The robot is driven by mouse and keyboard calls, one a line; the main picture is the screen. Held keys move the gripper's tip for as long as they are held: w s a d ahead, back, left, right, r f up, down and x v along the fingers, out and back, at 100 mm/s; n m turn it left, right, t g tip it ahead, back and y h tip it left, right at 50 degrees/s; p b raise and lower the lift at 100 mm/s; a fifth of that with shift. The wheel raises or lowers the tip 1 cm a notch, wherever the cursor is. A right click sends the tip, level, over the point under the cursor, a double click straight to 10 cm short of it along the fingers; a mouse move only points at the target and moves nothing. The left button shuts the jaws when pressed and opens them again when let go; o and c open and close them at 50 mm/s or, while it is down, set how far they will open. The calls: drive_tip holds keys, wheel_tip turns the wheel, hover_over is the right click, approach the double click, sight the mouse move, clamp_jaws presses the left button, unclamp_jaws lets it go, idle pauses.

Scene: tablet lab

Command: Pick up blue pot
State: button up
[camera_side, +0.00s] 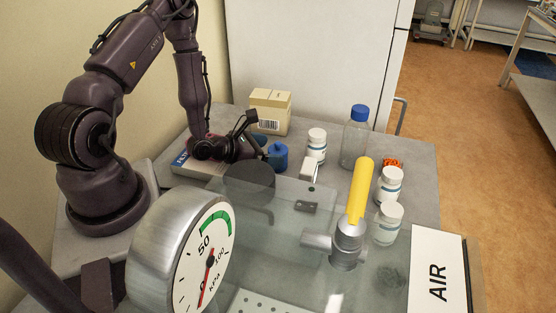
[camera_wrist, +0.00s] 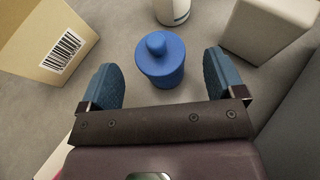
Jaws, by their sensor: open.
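The blue pot (camera_wrist: 161,66) is a small round pot with a knobbed lid, standing upright on the grey worktop. In the wrist view it sits between and slightly beyond the two blue fingers of my gripper (camera_wrist: 163,82), with a gap on each side. My gripper is open and empty. In the side view the blue pot (camera_side: 277,155) is just right of my gripper (camera_side: 262,148), which is low over the worktop. The far finger shows there; the near finger is partly hidden.
A beige carton (camera_side: 270,111) stands behind my gripper, and a white bottle (camera_side: 316,145) stands right of the pot. A pale block (camera_wrist: 266,29) is at the upper right of the wrist view.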

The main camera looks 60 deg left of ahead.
sight(273, 150)
drive_tip(key=x, duration=0.4)
drive_tip(key=c, duration=1)
drive_tip(key=shift+r, duration=0.1)
